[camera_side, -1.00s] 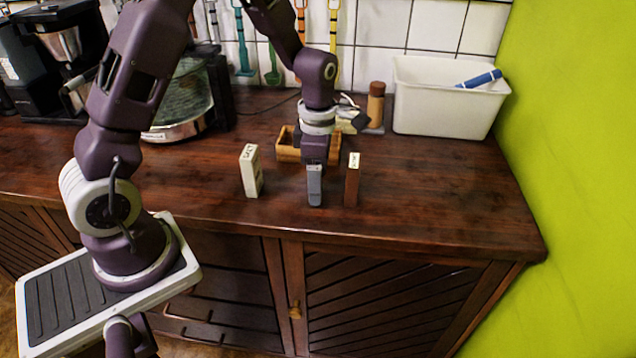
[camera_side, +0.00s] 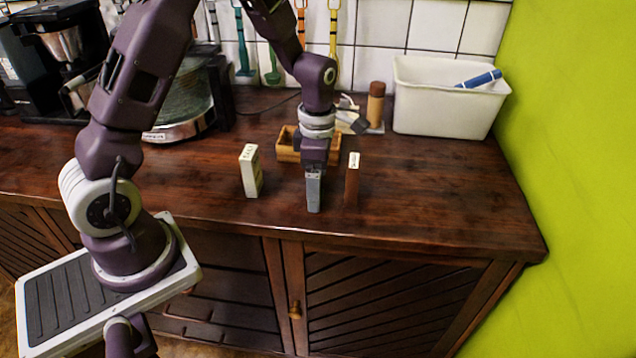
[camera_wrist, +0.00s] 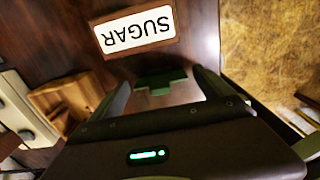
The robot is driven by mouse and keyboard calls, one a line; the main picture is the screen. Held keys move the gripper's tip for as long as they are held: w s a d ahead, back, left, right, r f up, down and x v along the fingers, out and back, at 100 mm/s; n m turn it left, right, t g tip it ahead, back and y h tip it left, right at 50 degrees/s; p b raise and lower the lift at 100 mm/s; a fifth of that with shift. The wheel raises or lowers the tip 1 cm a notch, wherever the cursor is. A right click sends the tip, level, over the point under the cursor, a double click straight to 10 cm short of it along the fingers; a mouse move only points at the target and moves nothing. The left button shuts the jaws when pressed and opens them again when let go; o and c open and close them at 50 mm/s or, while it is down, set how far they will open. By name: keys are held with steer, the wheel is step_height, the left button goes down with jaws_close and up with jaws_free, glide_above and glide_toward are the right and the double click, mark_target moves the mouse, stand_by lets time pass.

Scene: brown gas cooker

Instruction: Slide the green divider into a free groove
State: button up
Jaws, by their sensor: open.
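In the wrist view a green piece with a stepped outline, the green divider (camera_wrist: 162,82), shows between the two fingers of my gripper (camera_wrist: 168,90). The fingers are apart on either side of it; contact cannot be told. In the side view my gripper (camera_side: 313,208) points down close to the counter, and the green divider is hidden there. A wooden box (camera_side: 287,153) stands behind my gripper, partly covered by my arm; its grooves are not clear. It also shows at the left of the wrist view (camera_wrist: 62,98).
A brown upright block (camera_side: 352,185) stands close right of my gripper; its label reads SUGAR in the wrist view (camera_wrist: 137,30). A cream labelled block (camera_side: 251,172) stands to the left. A white bin (camera_side: 445,105) is at the back right. The counter's right side is clear.

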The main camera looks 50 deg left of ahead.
steer(key=s+d+r+m+t, duration=0.15)
steer(key=r+m, duration=0.25)
steer(key=r, duration=0.4)
steer(key=s+d+r+m, duration=0.1)
steer(key=s+r+m, duration=0.25)
steer(key=r, duration=0.35)
steer(key=s+d+r+m+t, duration=0.1)
steer(key=s+r+m+t, duration=0.1)
steer(key=s+m, duration=0.6)
steer(key=s+d+r+m+t, duration=0.2)
steer(key=s+r+m, duration=0.2)
steer(key=s+m, duration=0.4)
steer(key=m, duration=0.3)
steer(key=shift+r, duration=0.35)
steer(key=shift+m, duration=0.25)
